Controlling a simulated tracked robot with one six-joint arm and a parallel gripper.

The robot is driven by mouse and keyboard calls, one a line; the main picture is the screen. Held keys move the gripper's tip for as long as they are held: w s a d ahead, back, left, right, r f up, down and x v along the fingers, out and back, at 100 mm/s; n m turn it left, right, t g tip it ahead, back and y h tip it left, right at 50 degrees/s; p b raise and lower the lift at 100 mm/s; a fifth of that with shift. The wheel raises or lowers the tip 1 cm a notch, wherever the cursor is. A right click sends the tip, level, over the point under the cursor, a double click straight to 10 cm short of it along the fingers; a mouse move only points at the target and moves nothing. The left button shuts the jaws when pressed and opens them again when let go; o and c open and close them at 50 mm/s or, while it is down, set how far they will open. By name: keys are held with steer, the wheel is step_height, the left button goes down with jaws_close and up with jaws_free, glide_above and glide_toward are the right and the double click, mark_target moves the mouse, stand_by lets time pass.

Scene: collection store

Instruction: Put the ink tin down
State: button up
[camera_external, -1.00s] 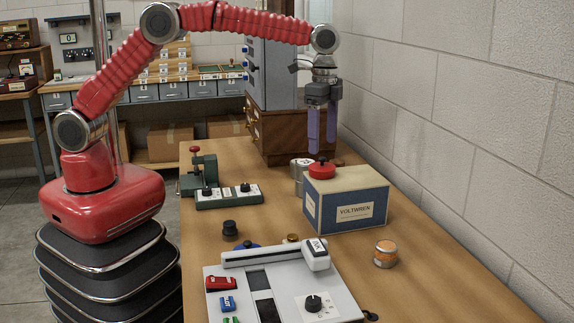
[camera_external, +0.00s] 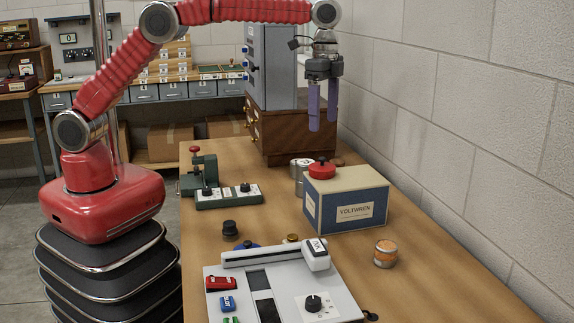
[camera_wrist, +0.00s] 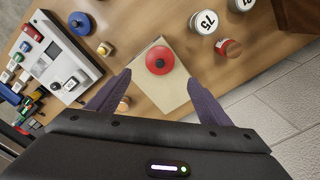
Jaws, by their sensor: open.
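I take the ink tin to be the round red tin (camera_external: 322,170) with a dark centre knob. It rests upright on top of the blue and cream VOLTWREN box (camera_external: 346,203). In the wrist view the red tin (camera_wrist: 160,60) lies between my open fingers in the picture, on the box's pale top (camera_wrist: 162,94). My gripper (camera_external: 322,126) is open and empty, pointing down above the tin, with a clear gap. The gripper also shows in the wrist view (camera_wrist: 160,76), with a finger at each side. Nothing hides the tin there.
A silver can (camera_external: 299,176) stands close behind the box. An orange tin (camera_external: 386,254) stands in front, to its right. The grey device (camera_external: 226,284) fills the front of the table. A wooden cabinet (camera_external: 290,137) and the block wall (camera_external: 455,130) bound the back and right.

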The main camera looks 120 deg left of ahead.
stand_by(0.3)
steer(key=s+d+r+t, duration=0.1)
steer(key=s+d+r, duration=0.5)
steer(key=d, duration=0.4)
steer(key=s+d+r+t, duration=0.2)
steer(key=s+d+r, duration=0.3)
steer(key=s+d, duration=0.4)
steer(key=s+d+f+t, duration=0.1)
steer(key=s+d+f, duration=0.3)
steer(key=s, duration=0.5)
steer(key=s+d+f+t, duration=0.1)
steer(key=s+d+f, duration=0.3)
steer(key=s+d, duration=0.4)
steer(key=shift+s+f+t, duration=0.3)
steer(key=shift+s+f, duration=0.05)
steer(key=shift+s, duration=0.6)
